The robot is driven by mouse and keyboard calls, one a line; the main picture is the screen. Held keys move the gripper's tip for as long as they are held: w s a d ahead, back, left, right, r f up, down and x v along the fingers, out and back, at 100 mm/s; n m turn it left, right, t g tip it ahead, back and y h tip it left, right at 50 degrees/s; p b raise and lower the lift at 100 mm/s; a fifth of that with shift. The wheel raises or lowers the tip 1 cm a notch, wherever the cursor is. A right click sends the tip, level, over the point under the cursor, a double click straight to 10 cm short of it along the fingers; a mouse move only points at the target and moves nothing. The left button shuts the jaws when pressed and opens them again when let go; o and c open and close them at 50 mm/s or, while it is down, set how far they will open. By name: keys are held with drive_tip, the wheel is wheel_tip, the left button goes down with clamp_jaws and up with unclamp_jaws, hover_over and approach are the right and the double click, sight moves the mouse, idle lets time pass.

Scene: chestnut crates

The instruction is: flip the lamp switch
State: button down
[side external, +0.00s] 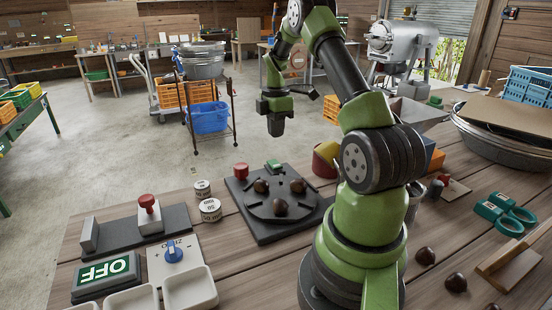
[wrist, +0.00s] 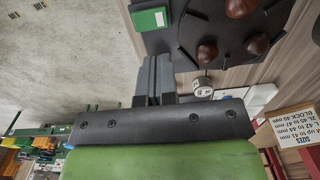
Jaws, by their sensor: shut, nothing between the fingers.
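No control in view is clearly marked as the lamp switch. At front left in the side view, a green sign (side external: 104,270) reads OFF in white. Beside it, a blue knob (side external: 173,251) stands on a pale plate (side external: 158,270) with partly hidden dark lettering. Behind them, a red-topped knob (side external: 149,203) rises from a pale block on a dark base. My gripper (side external: 276,133) is shut and empty, pointing down high above the far side of the dark turntable board (side external: 262,229). Its fingers also show shut in the wrist view (wrist: 158,60).
Chestnuts (side external: 282,207) sit on the turntable board, with a red knob (side external: 241,171) and a green block (side external: 274,166) at its far edge. White trays (side external: 189,289) lie at the front edge. Loose chestnuts (side external: 456,282) lie right of my base.

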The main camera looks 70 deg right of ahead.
sight(274, 164)
wheel_tip(274, 164, down, 9)
drive_tip(key=shift+r, duration=0.1)
idle(0.4)
drive_tip(key=shift+f, duration=0.35)
drive_tip(key=shift+w+d+r, duration=0.35)
drive_tip(key=shift+w+d, duration=0.15)
wheel_tip(274, 164, up, 14)
idle(0.7)
